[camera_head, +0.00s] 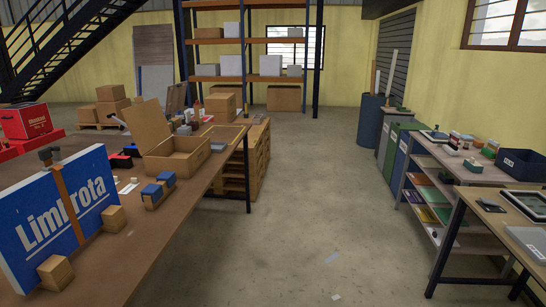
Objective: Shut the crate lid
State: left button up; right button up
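The tan crate (190,165) stands on the long brown table at the left, a good way ahead of me. Its lid (146,122) stands up, tilted back at the crate's far left side, so the crate is open at the top. The part of the inside that shows looks empty, and the near wall hides some of the bottom. Neither of my grippers shows in the head view.
The brown table (120,250) holds a blue and white sign (55,222), small tan blocks (56,272) and blue-topped blocks (152,196) near the crate. Open concrete floor (310,220) lies between it and the shelves (430,165) at right.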

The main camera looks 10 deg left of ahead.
aim_at(175, 97)
jog(key=i, duration=4.6)
jog(key=i+u, duration=0.1)
jog(key=i, duration=2.2)
jog(key=i+u, duration=0.4)
jog(key=i+l+u, duration=0.2)
jog(key=i+u, duration=0.35)
jog(key=u, duration=0.25)
jog(key=i+u, duration=0.2)
jog(key=u, duration=0.2)
jog(key=i+u, duration=0.15)
jog(key=u, duration=0.25)
jog(key=i+l+u, duration=0.15)
jog(key=u, duration=0.85)
jog(key=k+j+u, duration=0.1)
jog(key=u, duration=0.4)
jog(key=j+u, duration=0.35)
jog(key=u, duration=0.15)
jog(key=j+u, duration=0.25)
jog(key=u, duration=0.2)
jog(key=j+u, duration=0.25)
jog(key=u, duration=0.25)
jog(key=i+j+u, duration=0.45)
jog(key=i, duration=0.35)
jog(key=i+j+u, duration=0.25)
jog(key=i, duration=0.2)
jog(key=i+j+u, duration=0.1)
jog(key=i+u, duration=0.15)
jog(key=i, duration=0.2)
